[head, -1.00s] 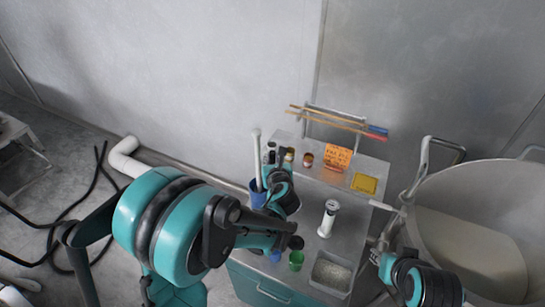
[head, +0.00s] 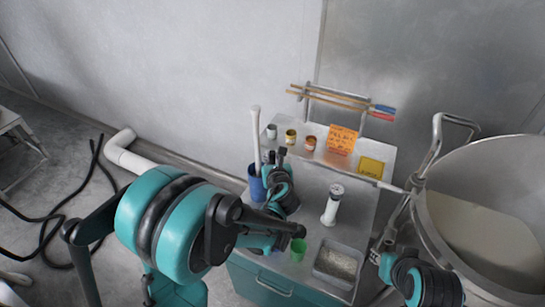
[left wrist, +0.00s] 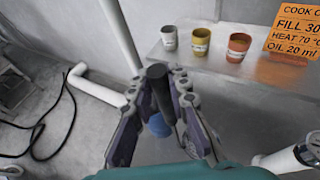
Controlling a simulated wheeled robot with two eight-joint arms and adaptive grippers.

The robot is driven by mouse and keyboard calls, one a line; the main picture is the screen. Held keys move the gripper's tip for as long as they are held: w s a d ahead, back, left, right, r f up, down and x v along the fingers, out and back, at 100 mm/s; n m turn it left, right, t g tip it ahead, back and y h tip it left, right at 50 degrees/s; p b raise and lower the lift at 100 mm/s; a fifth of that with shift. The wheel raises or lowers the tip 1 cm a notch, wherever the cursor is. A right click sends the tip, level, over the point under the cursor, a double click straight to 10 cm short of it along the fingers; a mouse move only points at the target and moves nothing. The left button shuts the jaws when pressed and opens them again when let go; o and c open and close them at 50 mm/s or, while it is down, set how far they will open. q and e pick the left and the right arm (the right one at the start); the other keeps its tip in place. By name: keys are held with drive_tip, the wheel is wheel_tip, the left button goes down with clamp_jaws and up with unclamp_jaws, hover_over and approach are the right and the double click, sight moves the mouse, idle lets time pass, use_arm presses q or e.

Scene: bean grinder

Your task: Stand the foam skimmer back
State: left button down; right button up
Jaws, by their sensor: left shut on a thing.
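My left gripper (head: 277,164) is shut on a dark cylindrical handle (left wrist: 158,88), which I take to be the foam skimmer's. The handle sticks up between the fingers in the left wrist view; its lower end is hidden. A blue cup (head: 256,186) stands beside the gripper at the bench's left edge, and shows partly below the fingers in the left wrist view (left wrist: 158,125). Whether the skimmer's lower end is in the cup cannot be seen. My right gripper (head: 387,262) is low at right, its jaws unclear.
A white cylindrical tool (head: 332,206) stands mid-bench. A green cup (head: 299,250) and a metal tray (head: 337,264) are near the front. Small jars (head: 291,136), an orange sign (head: 342,139) and a yellow block (head: 371,167) sit on the back shelf. A large vat (head: 480,175) stands at right.

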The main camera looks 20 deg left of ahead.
use_arm(q)
drive_tip(key=c, duration=1.4)
unclamp_jaws()
drive_tip(key=shift+o, duration=0.2)
drive_tip(key=shift+f, duration=0.1)
drive_tip(key=v, duration=1.2)
